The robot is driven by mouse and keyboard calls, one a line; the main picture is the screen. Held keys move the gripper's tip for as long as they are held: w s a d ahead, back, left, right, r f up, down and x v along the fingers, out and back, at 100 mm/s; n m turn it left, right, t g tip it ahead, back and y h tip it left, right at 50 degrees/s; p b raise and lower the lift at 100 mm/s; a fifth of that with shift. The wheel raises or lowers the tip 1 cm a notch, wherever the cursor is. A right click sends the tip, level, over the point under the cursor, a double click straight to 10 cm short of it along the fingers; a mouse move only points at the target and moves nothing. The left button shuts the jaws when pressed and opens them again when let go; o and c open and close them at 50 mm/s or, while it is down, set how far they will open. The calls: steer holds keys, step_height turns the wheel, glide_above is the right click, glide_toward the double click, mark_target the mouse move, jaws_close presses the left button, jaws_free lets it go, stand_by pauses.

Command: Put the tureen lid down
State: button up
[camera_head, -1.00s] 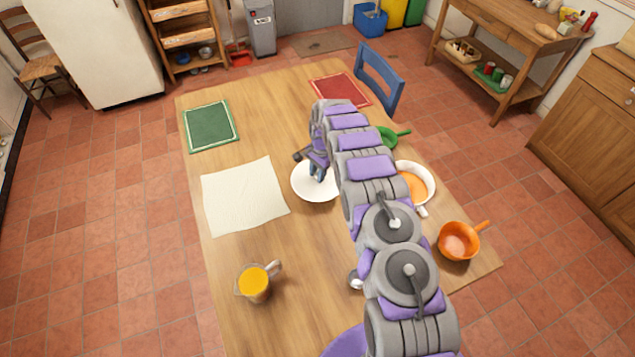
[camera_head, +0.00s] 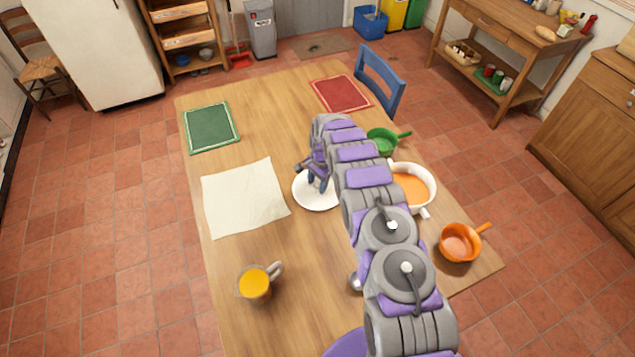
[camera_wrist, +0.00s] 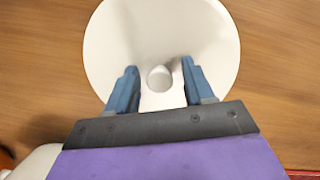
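The tureen lid (camera_head: 318,202) is a round white disc with a small knob, and it appears to lie flat on the wooden table. In the wrist view the lid (camera_wrist: 215,45) fills the top centre, with its knob between my fingers. My gripper (camera_head: 317,187) is over the lid. In the wrist view my gripper (camera_wrist: 157,75) is open, with a visible gap on each side of the knob. The white tureen (camera_head: 430,184) with orange soup stands to the right, partly behind my arm.
A cream cloth (camera_head: 242,198) lies left of the lid. A glass jug of orange liquid (camera_head: 255,284) stands at the front left. A green strainer or pan (camera_head: 384,143) and an orange pan (camera_head: 460,243) are on the right. Green (camera_head: 211,127) and red (camera_head: 341,94) mats lie at the back.

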steer(key=shift+r, duration=0.1)
step_height(320, 180, up, 12)
steer(key=w+d+p, duration=0.1)
steer(key=s+d+r+n, duration=0.2)
steer(key=s+d+r, duration=0.2)
steer(key=s+r, duration=0.65)
steer(key=s+d+r+n, duration=0.2)
steer(key=s+d+r, duration=0.2)
steer(key=s+r, duration=0.7)
steer(key=s+d+r+n, duration=0.1)
steer(key=s+r, duration=0.1)
steer(key=s, duration=0.8)
steer(key=s+d+r+n, duration=0.2)
steer(key=s, duration=0.8)
steer(key=s+d+r+n+h, duration=0.1)
steer(key=s+d+r+n, duration=0.1)
steer(key=s, duration=0.9)
steer(key=shift+d+r+g, duration=0.15)
steer(key=shift+r+g, duration=0.15)
steer(key=shift+r, duration=0.2)
steer(key=shift+f, duration=0.1)
